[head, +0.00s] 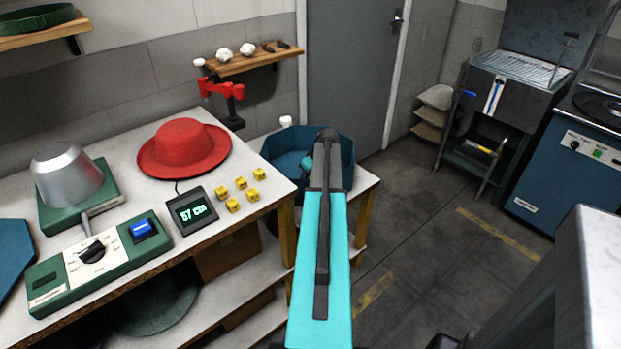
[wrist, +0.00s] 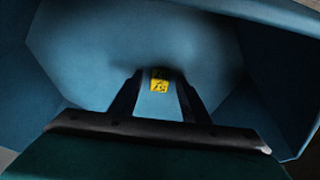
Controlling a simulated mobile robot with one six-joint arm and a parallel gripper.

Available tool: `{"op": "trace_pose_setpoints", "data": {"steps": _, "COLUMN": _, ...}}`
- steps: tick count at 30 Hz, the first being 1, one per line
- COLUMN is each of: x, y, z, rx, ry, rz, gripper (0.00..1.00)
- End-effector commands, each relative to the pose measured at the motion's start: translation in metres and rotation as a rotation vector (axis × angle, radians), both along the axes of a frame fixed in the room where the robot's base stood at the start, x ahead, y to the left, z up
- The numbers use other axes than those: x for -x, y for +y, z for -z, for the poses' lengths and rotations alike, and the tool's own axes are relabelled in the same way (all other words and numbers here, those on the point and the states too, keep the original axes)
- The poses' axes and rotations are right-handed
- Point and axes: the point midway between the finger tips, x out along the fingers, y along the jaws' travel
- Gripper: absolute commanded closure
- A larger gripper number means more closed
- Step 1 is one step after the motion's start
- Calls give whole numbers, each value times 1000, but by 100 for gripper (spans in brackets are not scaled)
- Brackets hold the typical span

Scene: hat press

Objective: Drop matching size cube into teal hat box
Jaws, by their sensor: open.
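The teal hat box (head: 345,167) stands open on a low white stand right of the workbench. Its inner walls and floor fill the wrist view (wrist: 90,50). My gripper (wrist: 160,76) is open and points down into the box. A yellow cube with dark markings (wrist: 159,85) shows between the two fingers, inside the box; its number is too small to read. I cannot tell whether it touches the floor. Several other yellow cubes (head: 233,205) sit on the bench beside a display (head: 193,211) reading 57 cm. My arm hides part of the box in the head view.
A red hat (head: 184,150) lies on the workbench behind the display. A green hat press (head: 72,180) and control panel (head: 90,262) are at left. A red clamp-like tool (head: 222,90) stands behind. Open floor (head: 450,225) lies to the right.

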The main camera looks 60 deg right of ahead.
Motion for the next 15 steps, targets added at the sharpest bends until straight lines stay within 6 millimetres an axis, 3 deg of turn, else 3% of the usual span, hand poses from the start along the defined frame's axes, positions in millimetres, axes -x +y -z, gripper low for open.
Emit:
{"op": "trace_pose_setpoints", "data": {"steps": 8, "x": 4, "y": 1, "z": -10, "rx": 1, "ry": -1, "rz": 0, "gripper": 57}}
{"op": "trace_pose_setpoints", "data": {"steps": 15, "x": 16, "y": 5, "z": -36, "rx": 2, "ry": 0, "rz": 2, "gripper": 57}}
